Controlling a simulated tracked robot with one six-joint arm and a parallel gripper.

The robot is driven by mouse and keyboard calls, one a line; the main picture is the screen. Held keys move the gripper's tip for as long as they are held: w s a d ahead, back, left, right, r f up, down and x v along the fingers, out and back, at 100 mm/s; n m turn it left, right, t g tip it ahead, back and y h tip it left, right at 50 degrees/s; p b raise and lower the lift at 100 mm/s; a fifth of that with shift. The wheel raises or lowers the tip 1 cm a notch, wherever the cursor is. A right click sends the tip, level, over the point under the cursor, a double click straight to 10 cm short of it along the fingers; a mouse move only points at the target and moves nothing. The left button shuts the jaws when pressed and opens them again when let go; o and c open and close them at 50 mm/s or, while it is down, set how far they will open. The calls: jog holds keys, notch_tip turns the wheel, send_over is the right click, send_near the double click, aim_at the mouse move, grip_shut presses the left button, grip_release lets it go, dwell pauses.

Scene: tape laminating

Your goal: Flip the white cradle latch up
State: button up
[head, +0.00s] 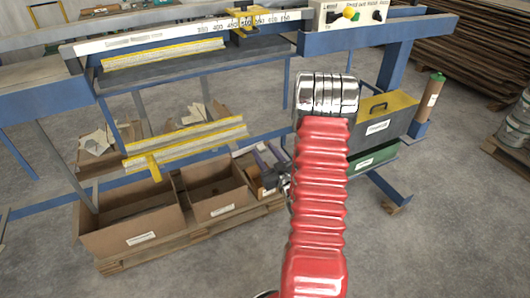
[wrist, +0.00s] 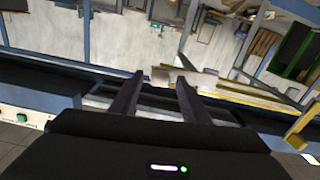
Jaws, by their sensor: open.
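I cannot make out the white cradle latch for certain in either view. The blue machine frame (head: 330,45) crosses the top of the head view, and yellow-edged cradle-like bars (head: 185,140) sit lower left on it. My gripper (wrist: 160,80) shows in the wrist view with its two dark fingers apart and nothing seen held between them. Small pale parts lie beyond the fingertips, too small to name. In the head view my red arm covers the middle, and I cannot pick out the gripper there for certain.
A control panel (head: 350,14) with a yellow-green knob sits at the top right of the frame. Open cardboard boxes (head: 135,232) rest on a pallet at lower left. Concrete floor (head: 440,235) is clear at lower right.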

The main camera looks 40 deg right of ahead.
jog(key=shift+w, duration=0.25)
jog(key=shift+c, duration=0.5)
grip_shut()
jog(key=shift+s+d, duration=0.1)
jog(key=shift+d, duration=0.15)
